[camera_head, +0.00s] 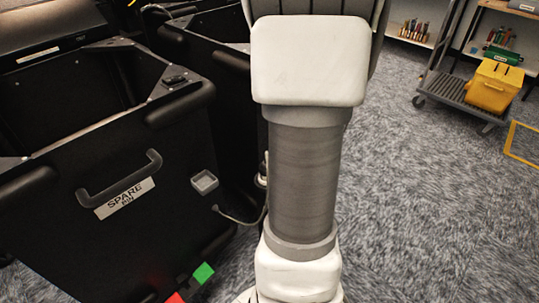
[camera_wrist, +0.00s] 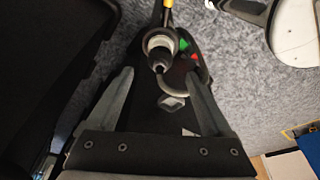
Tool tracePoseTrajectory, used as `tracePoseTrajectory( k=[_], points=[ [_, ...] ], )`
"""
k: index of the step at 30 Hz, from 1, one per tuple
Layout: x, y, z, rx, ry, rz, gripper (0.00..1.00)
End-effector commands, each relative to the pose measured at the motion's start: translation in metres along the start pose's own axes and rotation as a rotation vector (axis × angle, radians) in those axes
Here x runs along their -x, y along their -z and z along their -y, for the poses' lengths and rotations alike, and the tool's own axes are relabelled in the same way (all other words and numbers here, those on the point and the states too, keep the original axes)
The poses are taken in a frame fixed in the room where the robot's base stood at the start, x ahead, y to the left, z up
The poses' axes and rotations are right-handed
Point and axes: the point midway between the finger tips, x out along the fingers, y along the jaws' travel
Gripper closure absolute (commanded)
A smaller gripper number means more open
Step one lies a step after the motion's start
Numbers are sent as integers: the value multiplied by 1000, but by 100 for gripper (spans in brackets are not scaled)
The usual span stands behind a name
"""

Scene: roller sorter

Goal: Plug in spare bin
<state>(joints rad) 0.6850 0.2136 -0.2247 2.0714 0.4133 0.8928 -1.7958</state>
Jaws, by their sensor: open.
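The spare bin (camera_head: 120,205) is a large black bin at the left of the head view, with a handle (camera_head: 122,178) and a "SPARE BIN" label. A small grey square fitting (camera_head: 204,182) sits on its right side. A cable (camera_head: 238,219) runs from below it to a pale connector (camera_head: 262,170), partly behind my arm. In the wrist view my gripper (camera_wrist: 160,73) is open. A round grey-and-black connector (camera_wrist: 159,46) lies between and just beyond the fingertips, with no visible grip on it. A grey square piece (camera_wrist: 172,103) shows between the fingers.
Green (camera_head: 203,273) and red (camera_head: 175,298) blocks sit at the bin's bottom edge. More black bins stand behind. A yellow container (camera_head: 494,86) rests on a grey cart (camera_head: 455,90) at the back right.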

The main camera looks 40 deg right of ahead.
Motion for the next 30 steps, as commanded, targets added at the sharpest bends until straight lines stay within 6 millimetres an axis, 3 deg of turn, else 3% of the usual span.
tracePoseTrajectory(
  k=[1, 3, 12, 18, 30],
  points=[
    [19, 1, -1, -1, -5, 0, 16],
    [36, 1, -1, -2, -5, 0, 16],
    [95, 0, 0, 0, -2, 0, 16],
    [110, 0, 0, -1, 0, 1, 16],
    [113, 3, 6, -30, 6, 5, 16]
  ],
)
